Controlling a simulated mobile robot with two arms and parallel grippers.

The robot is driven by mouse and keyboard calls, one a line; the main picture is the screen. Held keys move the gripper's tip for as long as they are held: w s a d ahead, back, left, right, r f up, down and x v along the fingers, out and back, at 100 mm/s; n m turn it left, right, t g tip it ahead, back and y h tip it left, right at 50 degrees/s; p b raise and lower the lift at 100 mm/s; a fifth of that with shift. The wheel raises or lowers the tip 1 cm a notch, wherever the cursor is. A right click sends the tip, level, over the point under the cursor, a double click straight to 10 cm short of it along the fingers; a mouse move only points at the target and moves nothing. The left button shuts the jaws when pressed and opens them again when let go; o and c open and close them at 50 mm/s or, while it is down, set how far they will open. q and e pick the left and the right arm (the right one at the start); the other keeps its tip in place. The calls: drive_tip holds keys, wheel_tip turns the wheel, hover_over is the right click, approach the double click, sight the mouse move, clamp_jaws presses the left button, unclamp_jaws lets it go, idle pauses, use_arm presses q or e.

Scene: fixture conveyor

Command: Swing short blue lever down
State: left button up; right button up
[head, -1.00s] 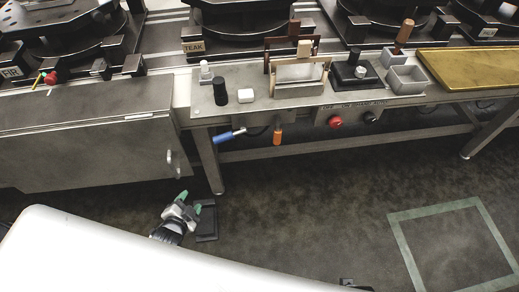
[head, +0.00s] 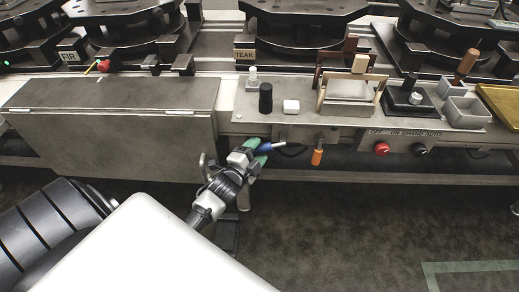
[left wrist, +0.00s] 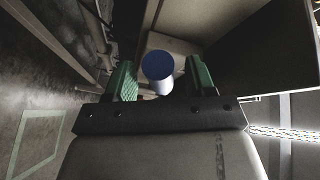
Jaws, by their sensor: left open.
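The short blue lever (head: 265,148) sticks out from the front of the control panel, its metal stem running right to the panel edge. In the left wrist view its blue round end (left wrist: 158,65) shows between the two green fingers. My left gripper (head: 257,152) is open, with a finger on each side of the blue handle. The fingers partly hide the handle in the head view. My right gripper is not in view.
An orange-handled lever (head: 317,156) hangs down right of the blue one. A red knob (head: 381,149) and a black knob (head: 420,151) sit farther right. A grey cabinet (head: 120,130) with a handle stands left. Black and white posts stand on the panel top (head: 300,122).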

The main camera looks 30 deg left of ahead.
use_arm(q)
drive_tip(key=shift+w, duration=0.7)
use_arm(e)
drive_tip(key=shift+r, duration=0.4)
use_arm(q)
clamp_jaws()
drive_tip(key=shift+f, duration=0.1)
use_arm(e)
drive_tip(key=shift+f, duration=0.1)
